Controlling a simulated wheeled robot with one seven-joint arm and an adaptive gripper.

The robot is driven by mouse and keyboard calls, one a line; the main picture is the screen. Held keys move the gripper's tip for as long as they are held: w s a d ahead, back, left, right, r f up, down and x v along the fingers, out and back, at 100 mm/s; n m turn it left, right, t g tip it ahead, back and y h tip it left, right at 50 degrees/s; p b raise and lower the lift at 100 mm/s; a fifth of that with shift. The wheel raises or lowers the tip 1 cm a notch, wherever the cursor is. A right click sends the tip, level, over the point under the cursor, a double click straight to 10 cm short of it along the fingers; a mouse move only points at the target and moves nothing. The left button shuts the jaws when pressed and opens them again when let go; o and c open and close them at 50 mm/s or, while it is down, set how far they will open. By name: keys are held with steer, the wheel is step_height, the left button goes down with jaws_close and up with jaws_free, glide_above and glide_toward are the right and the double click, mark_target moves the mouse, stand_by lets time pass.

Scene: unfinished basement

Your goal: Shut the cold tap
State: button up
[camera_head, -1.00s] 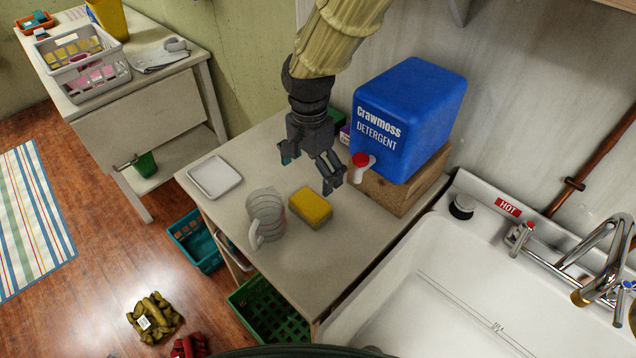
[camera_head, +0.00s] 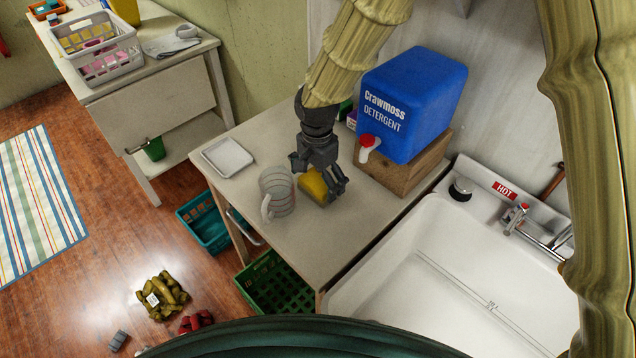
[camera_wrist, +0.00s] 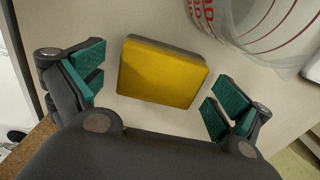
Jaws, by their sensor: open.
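The sink (camera_head: 460,265) is at the right of the head view. A tap handle (camera_head: 516,213) stands on its back ledge beside a red HOT label (camera_head: 504,190). The cold tap is not visible; my own arm covers the right side there. My gripper (camera_head: 326,190) is open above the worktop, over a yellow sponge (camera_head: 308,184). In the wrist view the sponge (camera_wrist: 162,72) lies between the two teal-padded fingers (camera_wrist: 155,98), with space on both sides. The fingers do not touch it in that view.
A clear measuring jug (camera_head: 277,190) stands left of the sponge. A blue detergent container (camera_head: 412,105) with a red-capped spout sits on a wooden block (camera_head: 405,170) behind. A white tray (camera_head: 228,157) lies on the worktop. Crates and bundles are on the floor.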

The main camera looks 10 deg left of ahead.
steer(key=shift+s+f, duration=0.25)
steer(key=shift+s, duration=0.05)
steer(key=shift+w+f, duration=0.65)
steer(key=shift+f, duration=0.2)
steer(key=shift+s+r, duration=0.25)
steer(key=shift+s, duration=0.05)
steer(key=shift+c, duration=0.6)
steer(key=shift+w+f, duration=0.1)
steer(key=c, duration=0.7)
steer(key=shift+c, duration=0.5)
